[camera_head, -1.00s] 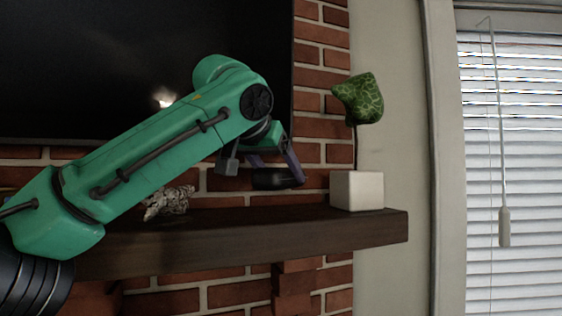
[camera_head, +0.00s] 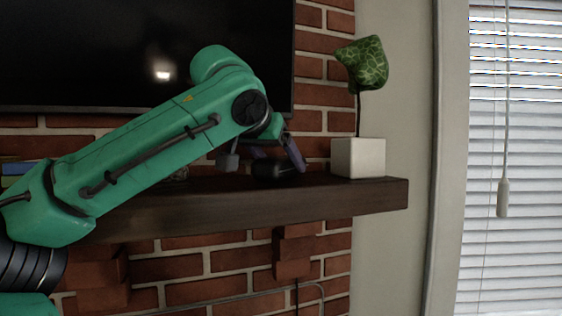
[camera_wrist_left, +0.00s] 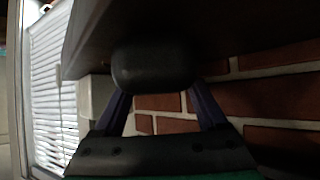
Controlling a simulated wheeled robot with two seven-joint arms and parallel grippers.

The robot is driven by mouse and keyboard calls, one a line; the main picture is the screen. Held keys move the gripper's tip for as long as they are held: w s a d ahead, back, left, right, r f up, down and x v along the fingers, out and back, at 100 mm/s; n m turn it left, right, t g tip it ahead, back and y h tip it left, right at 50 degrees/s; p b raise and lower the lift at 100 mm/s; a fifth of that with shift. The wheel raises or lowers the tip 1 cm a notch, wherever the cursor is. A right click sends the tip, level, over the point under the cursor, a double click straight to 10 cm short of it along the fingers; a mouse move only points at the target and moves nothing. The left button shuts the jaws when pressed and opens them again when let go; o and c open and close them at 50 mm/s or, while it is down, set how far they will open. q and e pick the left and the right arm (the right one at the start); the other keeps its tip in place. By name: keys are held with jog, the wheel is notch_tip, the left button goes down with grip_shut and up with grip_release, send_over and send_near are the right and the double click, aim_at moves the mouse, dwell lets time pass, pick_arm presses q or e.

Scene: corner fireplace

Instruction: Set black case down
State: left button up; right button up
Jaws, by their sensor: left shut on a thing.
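The black case (camera_head: 272,169) is a small dark rounded object at the mantel shelf (camera_head: 250,207), left of the potted plant. My left gripper (camera_head: 279,160) is shut on it, with a purple finger along its side. In the left wrist view the black case (camera_wrist_left: 153,67) sits between the tips of the two purple fingers. It is right against the dark shelf surface (camera_wrist_left: 215,28) in that view; whether it fully rests on the shelf I cannot tell. My right gripper is not in view.
A white square pot (camera_head: 358,158) with a green leafy plant (camera_head: 364,64) stands at the shelf's right end, close to the case. A black screen (camera_head: 110,50) hangs above. Books (camera_head: 16,170) show at the far left. Window blinds (camera_head: 515,160) are at right.

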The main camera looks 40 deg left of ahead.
pick_arm(q)
jog(key=shift+f, duration=0.25)
jog(key=o, duration=1.5)
jog(key=shift+d, duration=0.1)
jog(key=b+v, duration=0.1)
jog(key=v, duration=1.3)
jog(key=shift+s+r, duration=0.2)
jog(key=shift+s, duration=0.05)
